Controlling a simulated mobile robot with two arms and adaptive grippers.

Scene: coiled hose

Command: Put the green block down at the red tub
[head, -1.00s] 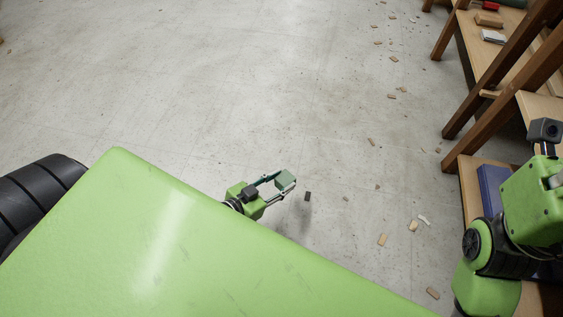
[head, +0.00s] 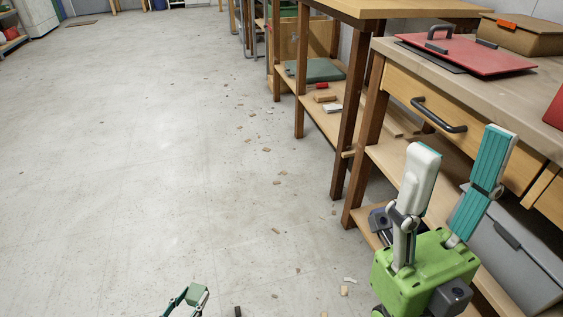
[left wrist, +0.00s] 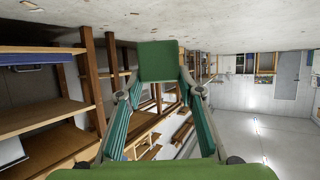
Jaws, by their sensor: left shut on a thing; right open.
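The green block (head: 197,294) is held at the bottom edge of the head view, above the concrete floor. My left gripper (head: 191,296) is shut on it, and most of that arm is out of frame. In the left wrist view the green block (left wrist: 158,62) sits between the two fingertips, at the far end of the fingers. My right gripper (head: 462,146) is open and empty, its fingers pointing up in front of the workbench. I cannot pick out a red tub for certain. A red object (head: 555,108) is cut off by the right edge, and its shape is unclear.
A wooden workbench (head: 395,66) with a drawer stands on the right, close to my right gripper. A flat red piece with a dark handle (head: 480,55) and a brown case (head: 530,35) lie on it. A grey box (head: 515,255) is below. Open floor (head: 130,170) lies left, with scattered chips.

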